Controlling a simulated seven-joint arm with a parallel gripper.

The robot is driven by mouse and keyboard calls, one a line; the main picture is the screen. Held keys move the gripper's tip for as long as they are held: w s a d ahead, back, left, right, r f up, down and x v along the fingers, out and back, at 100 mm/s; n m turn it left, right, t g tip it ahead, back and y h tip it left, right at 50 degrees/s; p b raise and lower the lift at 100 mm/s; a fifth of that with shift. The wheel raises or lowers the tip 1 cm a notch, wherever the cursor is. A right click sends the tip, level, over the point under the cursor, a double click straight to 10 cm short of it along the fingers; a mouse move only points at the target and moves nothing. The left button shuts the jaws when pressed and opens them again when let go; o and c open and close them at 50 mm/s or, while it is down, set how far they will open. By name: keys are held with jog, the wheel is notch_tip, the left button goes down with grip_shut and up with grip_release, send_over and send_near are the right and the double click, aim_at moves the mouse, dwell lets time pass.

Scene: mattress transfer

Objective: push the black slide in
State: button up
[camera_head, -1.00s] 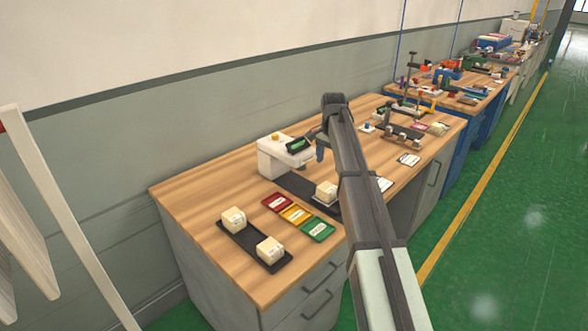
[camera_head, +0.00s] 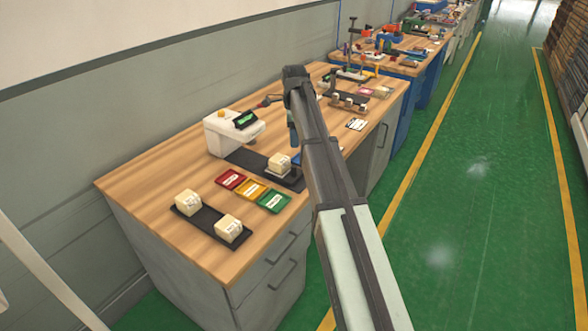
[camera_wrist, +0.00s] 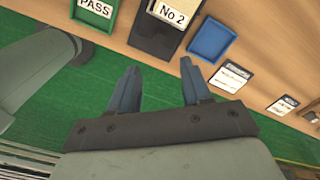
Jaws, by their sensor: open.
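The black slide (camera_head: 248,158) is a flat dark plate running out from under a white machine (camera_head: 226,135) toward the bench's front edge. A cream block (camera_head: 279,163) sits on its outer part. In the wrist view the slide's outer end (camera_wrist: 152,44) shows at the top, with the block's "No 2" label (camera_wrist: 171,13) on it. My gripper (camera_wrist: 160,68) is open and empty, its two blue-grey fingers apart. In that picture it lies below the slide's end, over the green floor, with no contact visible. In the head view my arm hides the fingertips.
Red (camera_head: 231,179), yellow (camera_head: 251,188) and green (camera_head: 274,200) trays lie beside the slide. A black strip (camera_head: 209,219) bears two cream blocks. A blue tray (camera_wrist: 212,40) and white cards (camera_wrist: 231,78) lie right of the slide in the wrist view. The aisle floor (camera_head: 450,200) is clear.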

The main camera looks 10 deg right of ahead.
aim_at(294, 166)
notch_tip(294, 166, down, 14)
jog(key=m, duration=0.5)
jog(key=shift+r, duration=0.1)
dwell(0.5)
grip_shut()
dwell(0.4)
